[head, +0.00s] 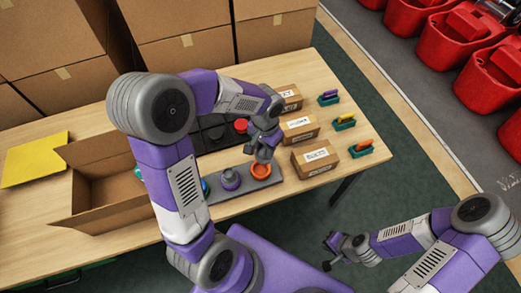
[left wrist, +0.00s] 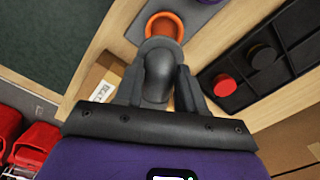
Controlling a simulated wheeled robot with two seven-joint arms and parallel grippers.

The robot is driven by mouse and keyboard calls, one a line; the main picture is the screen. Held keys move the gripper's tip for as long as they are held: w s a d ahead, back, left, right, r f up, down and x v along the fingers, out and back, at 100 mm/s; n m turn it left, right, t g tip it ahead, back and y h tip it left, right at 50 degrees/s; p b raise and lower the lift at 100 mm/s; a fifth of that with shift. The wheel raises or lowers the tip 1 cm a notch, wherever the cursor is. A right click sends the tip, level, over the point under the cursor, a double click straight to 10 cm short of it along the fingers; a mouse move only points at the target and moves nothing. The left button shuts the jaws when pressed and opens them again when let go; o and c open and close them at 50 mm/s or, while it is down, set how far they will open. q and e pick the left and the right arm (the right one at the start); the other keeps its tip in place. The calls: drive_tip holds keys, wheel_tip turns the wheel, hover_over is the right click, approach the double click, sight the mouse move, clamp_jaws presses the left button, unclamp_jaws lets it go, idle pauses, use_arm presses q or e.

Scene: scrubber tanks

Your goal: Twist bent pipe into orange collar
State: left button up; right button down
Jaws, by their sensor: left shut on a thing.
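The orange collar (head: 261,172) sits at the right end of a grey base plate (head: 270,184) on the table. My left gripper (head: 262,152) is just above the collar. In the left wrist view my left gripper (left wrist: 159,90) is shut on the dark grey bent pipe (left wrist: 157,72). The pipe's far end overlaps the near side of the orange collar (left wrist: 165,18); I cannot tell whether it is seated inside. In the head view the gripper mostly hides the pipe. My right gripper (head: 328,254) is open and empty, beyond the table's front edge.
A purple collar with a grey fitting (head: 229,180) stands on the same plate. A black compartment tray holding a red cap (head: 241,125) lies behind. Small labelled boxes (head: 315,158) stand to the right. An open cardboard box (head: 108,190) is at left. Red tubs (head: 488,75) stand beyond.

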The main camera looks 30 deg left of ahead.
sight(261, 158)
use_arm(q)
drive_tip(key=shift+s+a+f, duration=0.1)
drive_tip(key=shift+s+a, duration=0.05)
drive_tip(key=shift+a, duration=0.35)
wheel_tip(261, 158, down, 5)
drive_tip(key=b, duration=0.4)
drive_tip(key=shift+f+b, duration=0.4)
drive_tip(key=shift+b, duration=0.1)
drive_tip(key=shift+f, duration=0.35)
drive_tip(key=shift+f+b, duration=0.35)
drive_tip(key=shift+b, duration=0.15)
drive_tip(key=shift+f+b, duration=0.55)
drive_tip(key=shift+f, duration=0.15)
idle(1.4)
idle(0.3)
drive_tip(key=shift+m+p, duration=0.35)
drive_tip(key=shift+m, duration=0.45)
